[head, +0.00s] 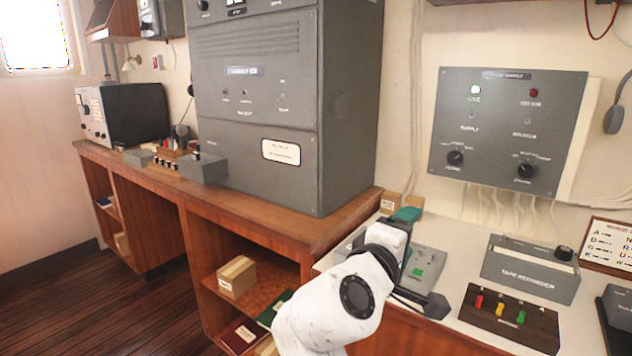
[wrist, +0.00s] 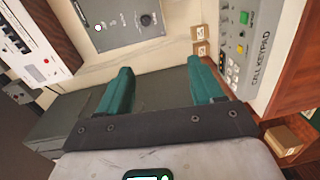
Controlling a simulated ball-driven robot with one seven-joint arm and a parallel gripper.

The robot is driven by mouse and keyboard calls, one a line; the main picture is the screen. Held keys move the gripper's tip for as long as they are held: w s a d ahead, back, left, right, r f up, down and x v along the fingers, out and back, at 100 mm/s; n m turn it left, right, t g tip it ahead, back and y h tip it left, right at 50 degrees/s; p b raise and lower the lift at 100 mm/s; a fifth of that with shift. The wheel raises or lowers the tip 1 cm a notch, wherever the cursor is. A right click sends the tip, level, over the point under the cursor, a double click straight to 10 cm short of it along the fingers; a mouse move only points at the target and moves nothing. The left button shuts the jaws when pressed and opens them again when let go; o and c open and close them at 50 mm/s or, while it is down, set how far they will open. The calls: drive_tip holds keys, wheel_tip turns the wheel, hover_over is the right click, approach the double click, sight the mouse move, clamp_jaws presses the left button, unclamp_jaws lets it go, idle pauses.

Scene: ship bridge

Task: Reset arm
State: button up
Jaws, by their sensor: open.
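My gripper (wrist: 158,85) shows in the wrist view with its two green fingers wide apart and nothing between them. In the head view my gripper (head: 408,214) is at the end of my white arm, above the left part of the white desk (head: 455,262). A grey call keypad (head: 428,264) with green buttons lies on the desk, partly hidden by my arm. The keypad also shows in the wrist view (wrist: 234,50), to the right of the fingers. I cannot tell the exact height of the fingers above the desk.
A tall grey cabinet (head: 262,90) stands on the wooden counter (head: 250,213) at left. A grey panel (head: 505,130) is on the wall. A tape box (head: 530,268) and a block with coloured switches (head: 508,312) sit right of my arm. Small cartons (head: 390,203) stand behind it.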

drive_tip(key=s+d+f+m+g+y+p, duration=0.1)
drive_tip(key=s+d+f+m+g, duration=0.1)
drive_tip(key=s+d+f, duration=0.45)
drive_tip(key=s+d+f+m+g+y+p, duration=0.1)
drive_tip(key=s+f+g+y, duration=0.15)
drive_tip(key=f, duration=0.75)
drive_tip(key=s+d+f+m+g+y+p, duration=0.1)
drive_tip(key=s+d+f+m+g, duration=0.15)
drive_tip(key=s+d+f, duration=0.4)
drive_tip(key=s+f+m+g+y, duration=0.1)
drive_tip(key=s+f, duration=0.3)
drive_tip(key=s, duration=0.4)
drive_tip(key=s+f+m+g+y+p, duration=0.1)
drive_tip(key=s+f+m+g+y, duration=0.1)
drive_tip(key=s, duration=0.7)
drive_tip(key=s+a+f+m+g+y+p, duration=0.1)
drive_tip(key=s+f+m+g+y, duration=0.1)
drive_tip(key=s+f, duration=0.4)
drive_tip(key=shift+s+g, duration=0.5)
drive_tip(key=shift+s, duration=0.7)
drive_tip(key=shift+y, duration=0.25)
drive_tip(key=shift+c, duration=0.2)
